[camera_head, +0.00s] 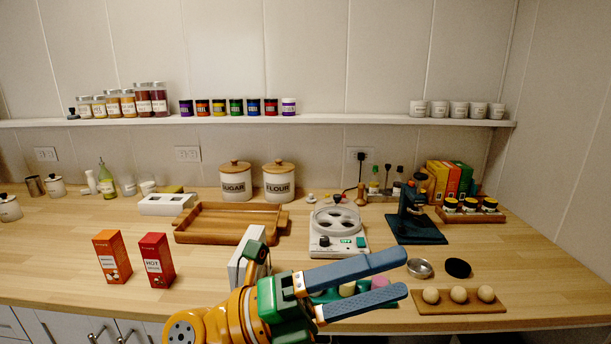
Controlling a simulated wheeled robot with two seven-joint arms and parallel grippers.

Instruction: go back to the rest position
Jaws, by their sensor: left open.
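My left gripper (382,280) shows in the head view, low in the middle, with a yellow and green body and two blue fingers pointing right. The fingers are spread apart and nothing is between their tips. It is over the front part of the wooden counter (210,278). The fingers partly hide a green item with small round things on it. A white upright box (238,268) stands just behind the gripper's body; I cannot tell whether they touch. My right gripper is not in view.
A white appliance (325,245) stands behind the fingers, with a wooden tray (215,238) to its left. A board with balls (448,308) lies to the right. A wall shelf (350,120) runs along the back.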

